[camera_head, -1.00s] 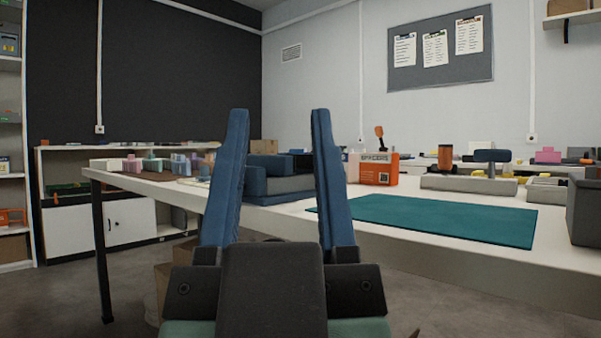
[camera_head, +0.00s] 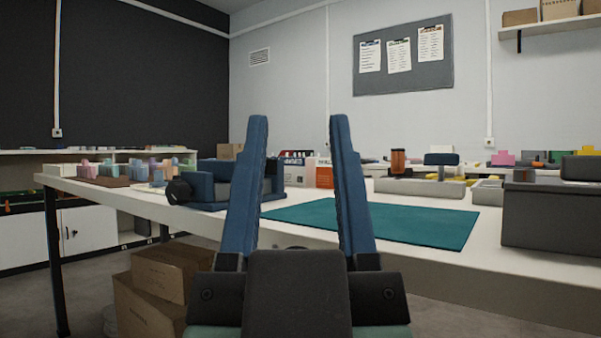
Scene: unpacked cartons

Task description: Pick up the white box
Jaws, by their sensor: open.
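My gripper (camera_head: 298,120) points forward over the table's near side, its two blue fingers spread wide with nothing between them. A white box (camera_head: 297,172) with a dark blue band shows farther back on the table, seen through the gap between the fingers. It stands close beside an orange box (camera_head: 324,175); whether they touch I cannot tell. Items behind the white box partly merge with its top edge. The gripper is well short of the box and apart from it.
A teal mat (camera_head: 400,222) lies flat on the white table (camera_head: 330,240). A blue vise-like block (camera_head: 212,190) is left of the gripper. A grey box (camera_head: 545,222) stands at the right edge. Cardboard cartons (camera_head: 160,280) are below the table at left.

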